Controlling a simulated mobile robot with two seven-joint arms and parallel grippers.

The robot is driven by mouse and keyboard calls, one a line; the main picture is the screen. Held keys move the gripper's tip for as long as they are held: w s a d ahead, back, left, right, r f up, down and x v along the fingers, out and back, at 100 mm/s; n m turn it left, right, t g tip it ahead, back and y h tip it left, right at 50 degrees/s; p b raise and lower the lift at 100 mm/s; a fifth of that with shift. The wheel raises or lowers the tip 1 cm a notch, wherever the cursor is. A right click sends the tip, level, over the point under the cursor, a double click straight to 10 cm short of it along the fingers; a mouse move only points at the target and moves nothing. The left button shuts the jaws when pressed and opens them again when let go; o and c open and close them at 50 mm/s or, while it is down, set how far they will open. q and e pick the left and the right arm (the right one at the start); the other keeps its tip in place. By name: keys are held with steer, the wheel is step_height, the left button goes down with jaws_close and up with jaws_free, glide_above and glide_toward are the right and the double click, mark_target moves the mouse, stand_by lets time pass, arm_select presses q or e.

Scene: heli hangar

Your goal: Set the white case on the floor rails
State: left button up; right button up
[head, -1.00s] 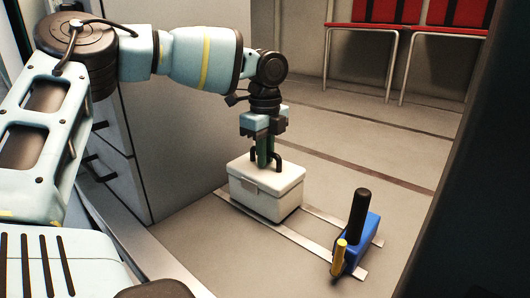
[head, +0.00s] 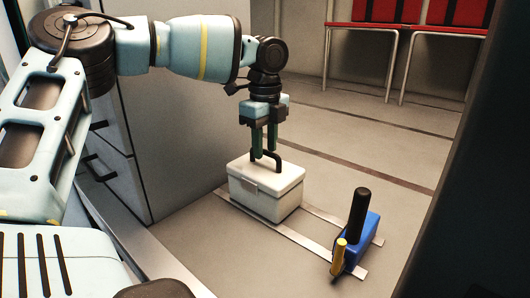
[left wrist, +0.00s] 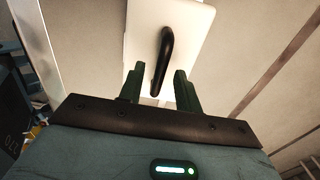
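The white case (head: 266,192) sits upright on the left part of the metal floor rails (head: 311,232), with its dark handle (head: 267,158) standing up from the lid. My left gripper (head: 264,153) is just above the case, pointing down, its green fingers apart. In the left wrist view the gripper (left wrist: 158,88) is open and the handle (left wrist: 164,62) is beyond and between the fingertips, with nothing gripped. The case lid (left wrist: 195,28) also shows there. My right gripper is not in view.
A blue box (head: 361,240) with a black upright cylinder (head: 358,215) and a yellow cylinder (head: 339,257) stands at the right end of the rails. A grey drawer cabinet (head: 185,120) is close on the left. The floor between is clear.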

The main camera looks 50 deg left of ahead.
arm_select(q)
step_height(320, 180, up, 10)
steer(key=shift+f, duration=0.15)
stand_by(0.3)
stand_by(0.4)
steer(key=shift+s+a, duration=0.15)
steer(key=shift+s, duration=0.1)
